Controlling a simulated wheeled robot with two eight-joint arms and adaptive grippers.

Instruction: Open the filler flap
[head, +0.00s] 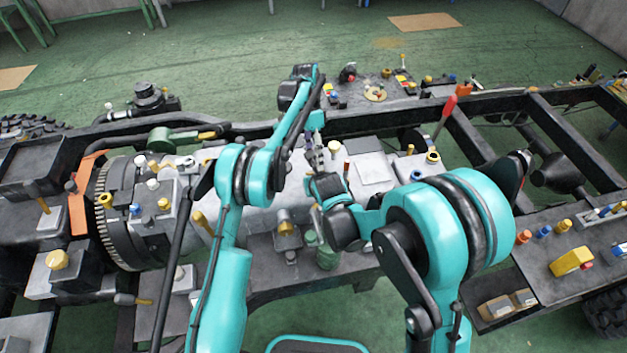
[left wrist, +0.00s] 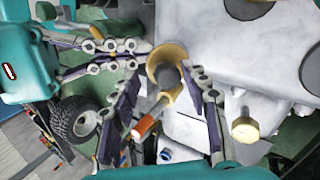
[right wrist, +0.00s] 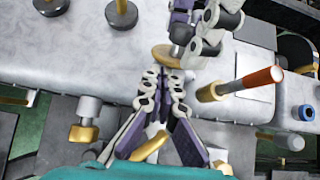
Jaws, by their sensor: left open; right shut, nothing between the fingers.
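A round brass-coloured rim or lid (left wrist: 157,62) with a grey round centre, likely the filler, shows between the fingers of my left gripper (left wrist: 163,78) in the left wrist view. I cannot tell a separate flap or its hinge. The left fingers are spread and hold nothing visible. In the right wrist view the brass disc (right wrist: 160,58) lies just beyond the tips of my right gripper (right wrist: 164,78), which is shut and empty. The left fingers (right wrist: 203,30) stand over the disc's far right side. In the head view both grippers meet over the grey block, and the disc is hard to make out.
An orange-tipped brass handle (right wrist: 240,84) stands right beside the disc. A brass-ended fitting (right wrist: 85,125) is at left. The grey block (head: 375,170) carries several knobs. A red-tipped lever (head: 446,115) rises at right. The two grippers are very close together.

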